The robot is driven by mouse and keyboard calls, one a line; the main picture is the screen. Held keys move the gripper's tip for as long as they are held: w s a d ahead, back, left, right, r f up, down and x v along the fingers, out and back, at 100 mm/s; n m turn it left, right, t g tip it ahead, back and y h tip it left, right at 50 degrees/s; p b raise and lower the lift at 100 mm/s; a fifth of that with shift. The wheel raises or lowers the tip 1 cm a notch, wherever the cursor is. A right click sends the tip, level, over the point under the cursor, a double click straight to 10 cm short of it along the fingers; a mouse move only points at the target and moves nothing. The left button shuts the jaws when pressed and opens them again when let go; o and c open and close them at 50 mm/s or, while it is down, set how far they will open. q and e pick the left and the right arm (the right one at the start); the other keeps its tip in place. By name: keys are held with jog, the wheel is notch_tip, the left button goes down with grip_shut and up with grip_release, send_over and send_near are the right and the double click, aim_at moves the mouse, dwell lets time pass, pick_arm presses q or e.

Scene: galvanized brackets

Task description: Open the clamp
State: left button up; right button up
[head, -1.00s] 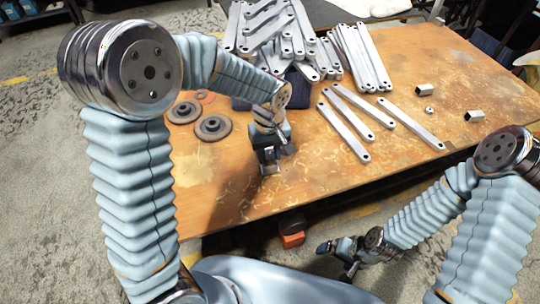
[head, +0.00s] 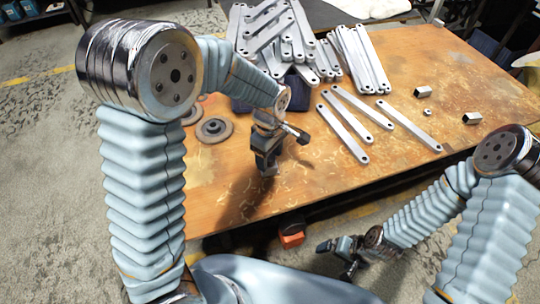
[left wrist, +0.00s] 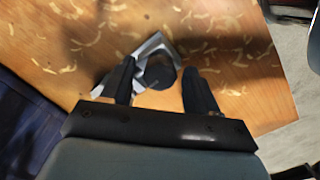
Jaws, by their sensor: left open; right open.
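The clamp (left wrist: 147,45) shows in the left wrist view as grey metal with a dark round end between my fingers. In the head view it is mostly hidden by my left gripper (head: 266,168), which points down near the table's front edge. The left gripper is open, with one finger on each side of the dark round end; I cannot tell whether they touch it. A dark-tipped rod (head: 302,138) sticks out right of that gripper; I cannot tell what it belongs to. My right gripper (head: 338,257) is open and empty, low in front of the table.
The wooden table (head: 235,205) carries a pile of galvanized brackets (head: 275,35), several loose flat bars (head: 345,132), small metal blocks (head: 472,118) and round discs (head: 214,130). An orange object (head: 291,235) is below the front edge.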

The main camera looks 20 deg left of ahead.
pick_arm(q)
jog(key=m, duration=0.4)
jog(key=shift+m, duration=0.3)
jog(key=m, duration=1)
jog(key=shift+p, duration=0.35)
jog(key=m, duration=0.3)
jog(key=shift+m, duration=0.3)
jog(key=c, duration=0.9)
